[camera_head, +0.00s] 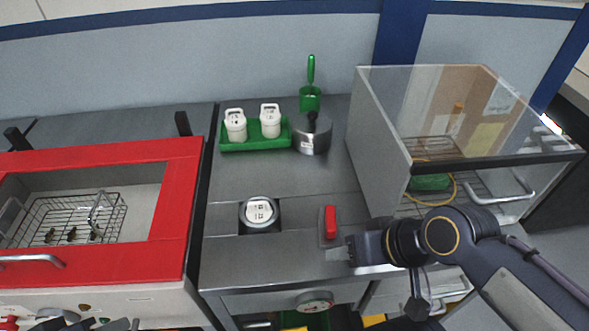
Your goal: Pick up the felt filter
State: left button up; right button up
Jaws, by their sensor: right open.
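I cannot pick out the felt filter for certain. Two white canisters (236,125) stand upright on a green tray (235,147) at the back of the grey counter. My right gripper (338,249) is open over the counter's front part, just below the small red block (330,222), and points left. I see nothing between its fingers. It is apart from the canisters and the white piece. My left gripper does not show clearly.
A grey round pot (312,136) and a green scoop (310,97) stand right of the tray. A glass-fronted cabinet (378,140) stands at the right. A red-framed basin (180,210) with a wire basket (70,218) is at the left. The middle of the counter is mostly clear.

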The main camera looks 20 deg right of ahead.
aim_at(256, 212)
jog(key=k+l+u, duration=0.1)
jog(key=u, duration=0.3)
jog(key=k+l+u, duration=0.15)
jog(key=u, duration=0.25)
jog(key=k+l+u, duration=0.2)
jog(key=u, duration=0.15)
